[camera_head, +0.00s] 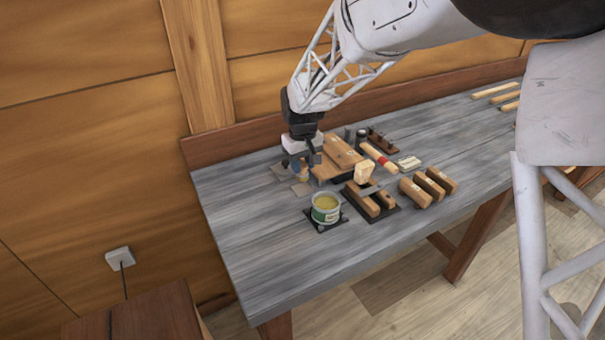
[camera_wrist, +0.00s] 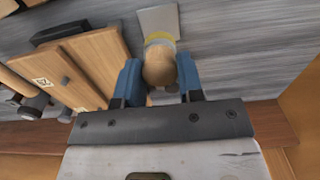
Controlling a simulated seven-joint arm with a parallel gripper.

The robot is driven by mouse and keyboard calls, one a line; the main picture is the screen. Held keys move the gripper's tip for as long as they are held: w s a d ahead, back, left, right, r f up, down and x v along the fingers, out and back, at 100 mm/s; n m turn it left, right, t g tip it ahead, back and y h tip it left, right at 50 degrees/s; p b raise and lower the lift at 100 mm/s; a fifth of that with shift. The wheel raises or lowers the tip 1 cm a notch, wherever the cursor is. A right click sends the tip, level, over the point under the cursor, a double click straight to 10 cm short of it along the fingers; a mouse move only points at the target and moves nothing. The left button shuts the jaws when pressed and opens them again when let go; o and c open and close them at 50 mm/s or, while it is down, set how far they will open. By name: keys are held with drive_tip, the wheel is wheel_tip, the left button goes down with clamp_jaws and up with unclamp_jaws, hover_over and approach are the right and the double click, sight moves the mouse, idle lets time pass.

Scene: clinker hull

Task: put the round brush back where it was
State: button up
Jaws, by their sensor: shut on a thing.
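My gripper (camera_head: 302,164) is over the far left part of the grey workbench (camera_head: 262,245). In the wrist view its two blue fingers (camera_wrist: 160,80) are shut on the round brush (camera_wrist: 159,66), seen from its rounded wooden end, with a yellow band beyond. In the head view only a small tan part of the brush (camera_head: 303,176) shows below the fingers. A light grey flat plate (camera_wrist: 158,20) lies just beyond the brush in the wrist view. I cannot tell whether the brush touches the bench or a plate.
A green-labelled tin (camera_head: 326,207) stands on a dark base in front. Further right are a dark tray with wooden pieces (camera_head: 362,199) and several wooden blocks (camera_head: 437,180). The bench's front left is clear.

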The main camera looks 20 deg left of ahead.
sight(302, 173)
drive_tip(key=shift+f, duration=1.85)
drive_tip(key=shift+f, duration=0.15)
drive_tip(key=o, duration=0.9)
drive_tip(key=shift+o, duration=0.2)
wheel_tip(302, 173, up, 12)
drive_tip(key=shift+r, duration=0.15)
drive_tip(key=shift+d, duration=0.1)
